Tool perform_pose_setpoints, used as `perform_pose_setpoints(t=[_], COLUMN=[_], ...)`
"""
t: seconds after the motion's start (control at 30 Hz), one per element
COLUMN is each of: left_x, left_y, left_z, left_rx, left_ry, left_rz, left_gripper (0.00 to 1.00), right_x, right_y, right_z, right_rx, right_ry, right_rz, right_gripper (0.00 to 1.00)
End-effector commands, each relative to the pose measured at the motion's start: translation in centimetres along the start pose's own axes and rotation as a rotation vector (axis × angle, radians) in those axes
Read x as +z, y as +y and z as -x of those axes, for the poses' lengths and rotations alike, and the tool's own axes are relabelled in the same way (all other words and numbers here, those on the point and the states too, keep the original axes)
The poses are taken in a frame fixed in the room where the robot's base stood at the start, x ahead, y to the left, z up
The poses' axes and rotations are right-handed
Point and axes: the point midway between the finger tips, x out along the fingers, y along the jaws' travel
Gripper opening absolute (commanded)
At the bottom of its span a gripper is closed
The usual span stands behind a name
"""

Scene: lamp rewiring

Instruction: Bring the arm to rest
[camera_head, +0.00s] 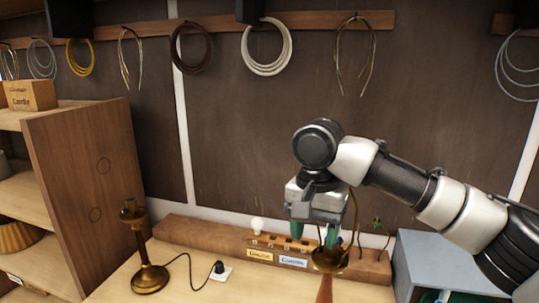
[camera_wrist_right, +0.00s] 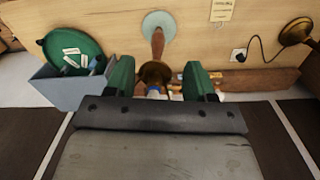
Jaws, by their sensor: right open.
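My right arm comes in from the right in the head view, and its gripper (camera_head: 315,235) points down with green fingertips. The gripper is open, with a gap between the fingers in the right wrist view (camera_wrist_right: 160,78). A brass cup (camera_head: 328,262) on a wooden stem is just below and beside the fingertips. The cup also shows between the fingers in the wrist view (camera_wrist_right: 155,71); I cannot tell if they touch it. My left gripper is not in view.
A brass lamp (camera_head: 149,279) stands left, its cord running to a plug on a white socket (camera_head: 221,272). A wooden rack (camera_head: 190,233) with small parts runs along the back. A grey-blue bin (camera_head: 440,262) is at right. Wire coils hang on the wall. The left bench is mostly clear.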

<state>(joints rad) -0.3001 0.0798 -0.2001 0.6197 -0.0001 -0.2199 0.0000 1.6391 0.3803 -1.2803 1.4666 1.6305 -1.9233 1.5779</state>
Motion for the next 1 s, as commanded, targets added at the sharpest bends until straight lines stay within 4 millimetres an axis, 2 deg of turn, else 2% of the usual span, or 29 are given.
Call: perform_pose_setpoints(t=[0.03, 0.2, 0.4, 0.57, 0.77, 0.87, 1.0], left_x=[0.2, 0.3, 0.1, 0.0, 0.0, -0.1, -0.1], left_y=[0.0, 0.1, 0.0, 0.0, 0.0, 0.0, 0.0], left_z=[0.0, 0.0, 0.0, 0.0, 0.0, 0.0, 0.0], left_rx=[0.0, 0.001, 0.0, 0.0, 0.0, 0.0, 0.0], left_ry=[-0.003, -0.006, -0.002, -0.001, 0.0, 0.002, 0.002], left_rz=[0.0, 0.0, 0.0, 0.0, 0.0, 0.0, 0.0], left_gripper=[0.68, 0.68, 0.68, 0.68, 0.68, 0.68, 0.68], right_x=[0.9, 3.8, 7.5, 9.9, 12.2, 12.9, 13.8], right_y=[-0.7, -2.5, -3.2, -2.8, -0.7, 1.1, 4.8], right_z=[-2.8, -9.6, -15.9, -19.8, -23.8, -25.7, -28.3], right_rx=[-0.013, -0.109, -0.263, -0.39, -0.507, -0.53, -0.513], right_ry=[-0.02, -0.038, -0.034, 0.001, 0.084, 0.137, 0.215], right_rz=[0.08, 0.326, 0.54, 0.641, 0.686, 0.681, 0.657], right_gripper=[0.54, 0.54, 0.54, 0.54, 0.54, 0.54, 0.54])
